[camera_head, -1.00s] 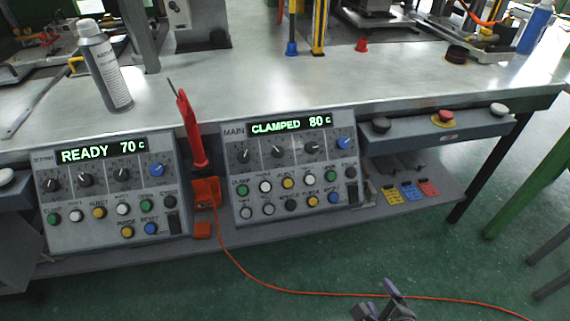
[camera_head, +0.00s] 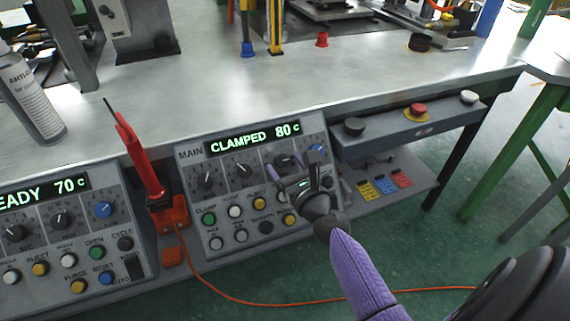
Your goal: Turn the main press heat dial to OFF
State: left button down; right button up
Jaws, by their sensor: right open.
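The main press panel (camera_head: 188,153) is a grey box with a lit green display reading CLAMPED 80 C. Under the display is a row of dials: black ones, such as the leftmost black dial (camera_head: 205,182), and a blue dial (camera_head: 316,151) at the right end. The dial labels are too small to read, so I cannot tell which is heat. My right gripper (camera_head: 293,162) is open and empty in front of the panel's right side. Its fingers lie over the third black dial and just below the blue one, partly hiding the panel; contact cannot be told. My left gripper is out of view.
A second panel (camera_head: 60,190) showing 70 C stands to the left. A red-handled tool (camera_head: 140,155) stands in an orange holder (camera_head: 170,214) between the panels. A spray can (camera_head: 30,98) is on the bench. A ledge with an emergency button (camera_head: 417,110) is at the right.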

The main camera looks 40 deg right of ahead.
jog(key=shift+w, duration=0.15)
jog(key=c, duration=0.4)
grip_shut()
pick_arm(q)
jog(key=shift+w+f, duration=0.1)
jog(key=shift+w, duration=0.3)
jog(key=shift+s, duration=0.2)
pick_arm(e)
jog(key=shift+n, duration=0.3)
